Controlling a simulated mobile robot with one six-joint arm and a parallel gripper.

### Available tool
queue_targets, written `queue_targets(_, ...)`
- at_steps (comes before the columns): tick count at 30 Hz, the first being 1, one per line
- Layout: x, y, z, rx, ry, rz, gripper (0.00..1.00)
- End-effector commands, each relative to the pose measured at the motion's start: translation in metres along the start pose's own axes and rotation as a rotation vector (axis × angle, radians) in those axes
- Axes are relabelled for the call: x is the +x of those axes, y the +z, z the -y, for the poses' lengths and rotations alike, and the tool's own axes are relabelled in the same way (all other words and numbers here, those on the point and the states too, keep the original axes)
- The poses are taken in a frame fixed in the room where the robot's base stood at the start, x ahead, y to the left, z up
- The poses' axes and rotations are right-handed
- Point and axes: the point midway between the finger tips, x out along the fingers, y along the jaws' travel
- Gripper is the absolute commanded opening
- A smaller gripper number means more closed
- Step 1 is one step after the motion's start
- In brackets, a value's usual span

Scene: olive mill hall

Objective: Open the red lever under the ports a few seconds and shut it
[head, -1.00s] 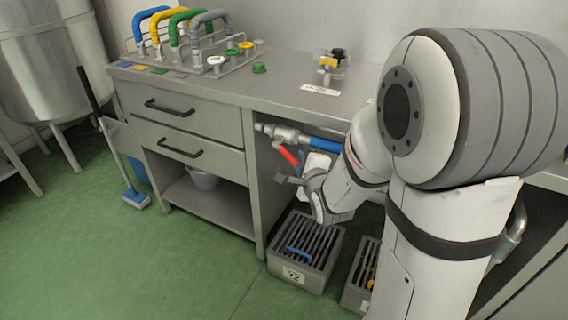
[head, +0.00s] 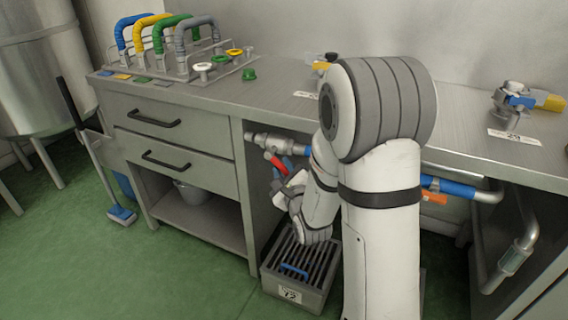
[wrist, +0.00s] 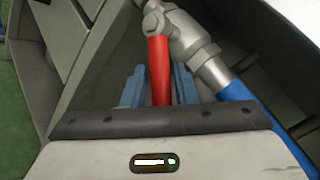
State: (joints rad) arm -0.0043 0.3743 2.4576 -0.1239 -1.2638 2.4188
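The red lever (head: 277,163) sits on a silver valve (head: 282,143) under the bench top. In the wrist view the red lever (wrist: 159,68) hangs down from the valve body (wrist: 185,35) between the two blue-grey fingers of my gripper (wrist: 158,85). The fingers stand apart on either side of it, with no clear contact visible. In the head view my gripper (head: 282,183) is at the lever's lower end, partly hidden by my arm. The ports (head: 205,69) are on the bench top, with blue, yellow, green and grey hoses.
A blue pipe section (wrist: 255,110) runs right from the valve. A slotted grey crate (head: 290,275) with a blue handle stands on the floor below. A bench side panel (head: 245,190) is close left of the lever. Open green floor (head: 190,270) lies in front.

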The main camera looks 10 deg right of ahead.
Motion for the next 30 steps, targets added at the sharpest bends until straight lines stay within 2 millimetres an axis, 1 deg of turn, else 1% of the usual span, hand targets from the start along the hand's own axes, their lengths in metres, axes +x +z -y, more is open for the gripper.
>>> queue_targets(8, 0.0006, -0.0013, 0.0009, 0.000, -0.003, -0.003, 0.26)
queue_targets(15, 0.0004, -0.0022, 0.0017, 0.000, -0.004, -0.005, 0.06)
queue_targets(18, 0.0003, -0.0023, 0.0018, 0.000, -0.004, -0.005, 0.00)
queue_targets(27, 0.0001, -0.0029, 0.0020, -0.001, -0.004, -0.006, 0.00)
queue_targets(30, 0.0022, -0.0046, 0.0051, -0.005, -0.005, -0.013, 0.00)
